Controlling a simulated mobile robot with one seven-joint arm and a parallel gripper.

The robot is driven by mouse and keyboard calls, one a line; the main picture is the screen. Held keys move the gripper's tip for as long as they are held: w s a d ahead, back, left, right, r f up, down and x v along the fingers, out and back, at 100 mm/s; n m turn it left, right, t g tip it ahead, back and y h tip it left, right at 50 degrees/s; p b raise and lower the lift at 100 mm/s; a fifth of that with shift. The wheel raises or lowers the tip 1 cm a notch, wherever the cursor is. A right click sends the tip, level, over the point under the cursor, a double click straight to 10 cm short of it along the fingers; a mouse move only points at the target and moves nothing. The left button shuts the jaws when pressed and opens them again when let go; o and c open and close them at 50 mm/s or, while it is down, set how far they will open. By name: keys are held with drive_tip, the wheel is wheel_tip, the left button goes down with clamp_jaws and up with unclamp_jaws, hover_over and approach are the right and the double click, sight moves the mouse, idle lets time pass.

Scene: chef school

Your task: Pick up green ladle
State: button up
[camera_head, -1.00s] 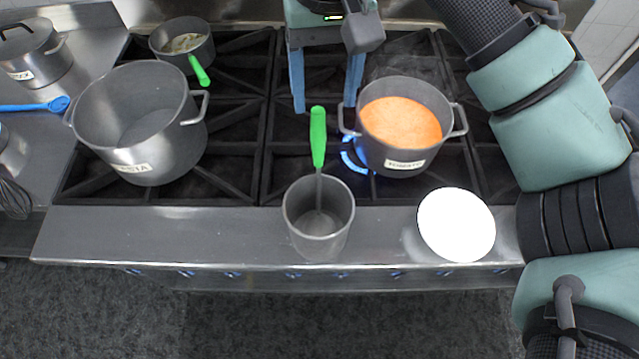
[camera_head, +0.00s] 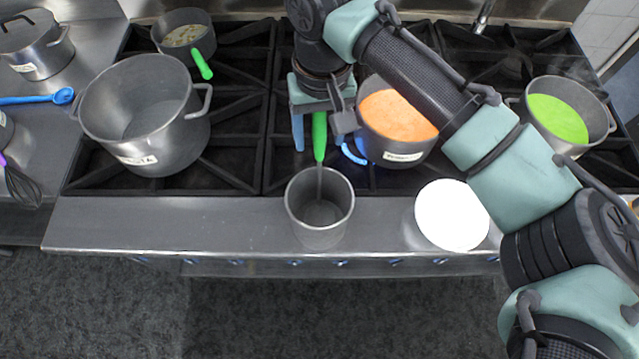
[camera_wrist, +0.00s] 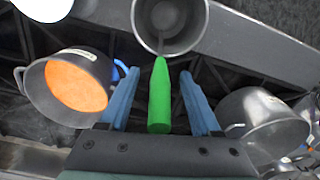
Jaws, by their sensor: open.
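The green ladle (camera_head: 319,140) stands in a metal container (camera_head: 320,216) at the front edge of the stove, its green handle sticking up and leaning over the burners. My gripper (camera_head: 317,142) is at the handle in the head view, pointing down. In the wrist view, the ladle's handle (camera_wrist: 160,98) lies between the two blue fingers of my gripper (camera_wrist: 159,92), with a gap on each side. The fingers are open and do not touch the handle. The ladle's bowl is down in the container and is hard to make out.
An orange soup pot (camera_head: 398,150) stands close right of my gripper over a blue flame. A large empty pot (camera_head: 145,140) is to the left. A white plate (camera_head: 452,215) lies right of the container. A pot of green soup (camera_head: 560,120) stands far right.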

clamp_jaws()
drive_tip(key=shift+r, duration=0.15)
idle(0.4)
